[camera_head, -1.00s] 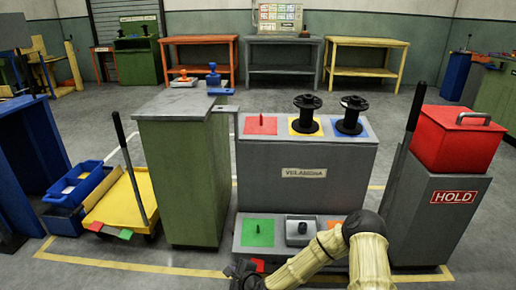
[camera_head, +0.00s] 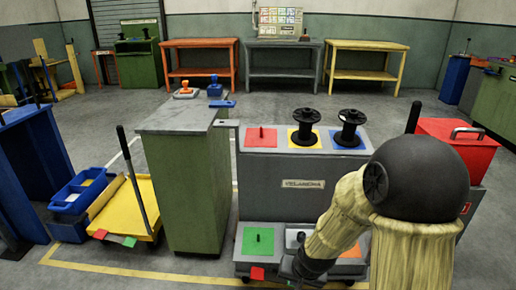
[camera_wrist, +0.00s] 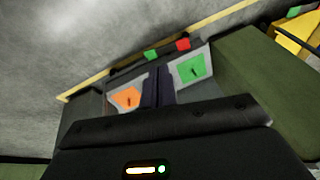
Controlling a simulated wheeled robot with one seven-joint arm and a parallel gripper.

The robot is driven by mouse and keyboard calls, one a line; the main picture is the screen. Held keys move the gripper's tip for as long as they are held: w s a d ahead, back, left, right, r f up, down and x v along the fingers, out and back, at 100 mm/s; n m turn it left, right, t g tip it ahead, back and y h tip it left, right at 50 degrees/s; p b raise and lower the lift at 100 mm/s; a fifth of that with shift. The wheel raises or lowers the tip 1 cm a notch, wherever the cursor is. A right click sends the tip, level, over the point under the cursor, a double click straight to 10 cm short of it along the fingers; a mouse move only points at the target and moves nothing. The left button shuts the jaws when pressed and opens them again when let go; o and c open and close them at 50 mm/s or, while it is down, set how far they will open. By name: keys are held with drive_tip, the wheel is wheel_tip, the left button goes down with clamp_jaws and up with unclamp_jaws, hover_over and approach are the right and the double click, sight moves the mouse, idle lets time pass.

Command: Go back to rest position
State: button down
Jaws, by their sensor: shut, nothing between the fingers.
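My gripper (camera_wrist: 157,88) is shut and empty in the wrist view, its two dark fingers together, above the lower step of the grey spool stand. In the head view my arm is bent at the right front, its dark round joint large and near. The gripper end shows as a dark shape (camera_head: 292,268) at the front of the stand's lower step. The fingertips are hard to make out there. The grey stand (camera_head: 290,183) has two black spools on its top, one on the yellow square (camera_head: 293,138) and one on the blue square.
A green cabinet (camera_head: 185,195) stands left of the stand. A yellow cart (camera_head: 125,205) and blue bins (camera_head: 78,190) are farther left. A red box (camera_head: 465,155) on the right is partly hidden by my arm. Workbenches line the back, with open floor before them.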

drive_tip(key=s+d+r+n+g+h+p, duration=0.1)
drive_tip(key=s+d+r+n+p, duration=0.3)
drive_tip(key=s+r, duration=0.6)
wheel_tip(320, 180, up, 38)
drive_tip(key=d+m+p, duration=0.1)
drive_tip(key=p, duration=3.5)
drive_tip(key=shift+w+d+f, duration=0.2)
drive_tip(key=shift+w+f, duration=0.05)
drive_tip(key=shift+w, duration=0.2)
